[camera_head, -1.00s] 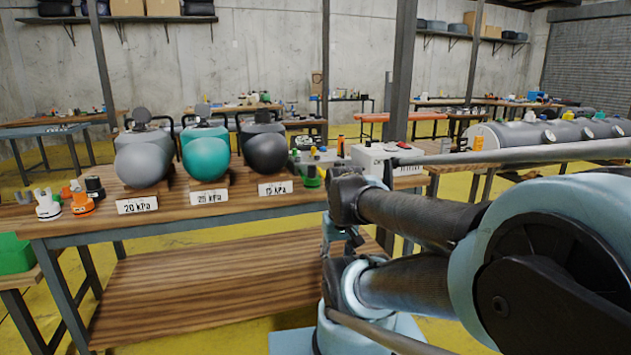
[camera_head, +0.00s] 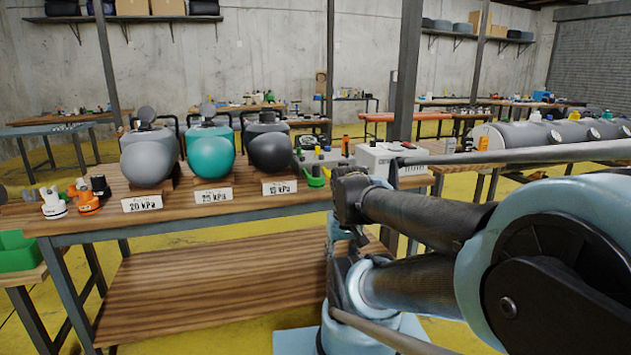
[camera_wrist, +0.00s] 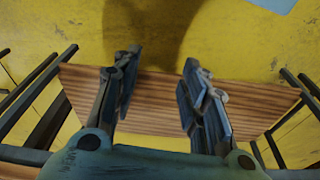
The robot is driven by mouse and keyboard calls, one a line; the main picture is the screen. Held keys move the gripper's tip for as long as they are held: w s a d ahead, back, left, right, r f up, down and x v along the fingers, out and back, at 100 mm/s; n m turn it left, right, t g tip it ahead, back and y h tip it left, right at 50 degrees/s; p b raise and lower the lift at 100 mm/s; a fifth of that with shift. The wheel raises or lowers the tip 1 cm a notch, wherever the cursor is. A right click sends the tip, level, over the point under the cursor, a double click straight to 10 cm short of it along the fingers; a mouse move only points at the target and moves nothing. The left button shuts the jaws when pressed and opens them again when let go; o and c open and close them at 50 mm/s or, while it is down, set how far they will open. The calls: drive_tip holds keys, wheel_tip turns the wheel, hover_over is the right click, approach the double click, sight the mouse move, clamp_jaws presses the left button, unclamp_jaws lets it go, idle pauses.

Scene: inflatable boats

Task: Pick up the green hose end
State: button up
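A small green hose end (camera_head: 315,179) sits on the wooden table to the right of the dark boat. It is small in the head view, and dark parts stand beside it. My gripper (camera_wrist: 160,72) is open and empty in the wrist view, its two fingers well apart. It points down over the lower wooden shelf (camera_wrist: 150,118) and the yellow floor. The green hose end does not show in the wrist view. In the head view my gripper cannot be made out; my arm fills the right side.
On the table stand a grey boat (camera_head: 150,158), a teal boat (camera_head: 211,156) and a dark boat (camera_head: 270,153), with pressure signs in front. White (camera_head: 54,204) and orange (camera_head: 86,200) hose ends stand at the left. A white box (camera_head: 390,160) is right of the green one.

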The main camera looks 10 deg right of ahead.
drive_tip(key=shift+o, duration=1.3)
wheel_tip(320, 180, up, 28)
drive_tip(key=m+t+y, duration=0.1)
drive_tip(key=m+y, duration=0.2)
drive_tip(key=m, duration=2.5)
hover_over(316, 166)
drive_tip(key=s+d, duration=0.3)
drive_tip(key=d, duration=0.1)
drive_tip(key=x, duration=1.1)
drive_tip(key=shift+w+a+f, duration=0.1)
drive_tip(key=shift+w+a, duration=0.05)
drive_tip(key=shift+w, duration=0.05)
drive_tip(key=shift+d+x, duration=0.15)
drive_tip(key=shift+x, duration=1.15)
drive_tip(key=shift+d+x, duration=0.15)
drive_tip(key=shift+x, duration=1.15)
drive_tip(key=shift+f, duration=0.1)
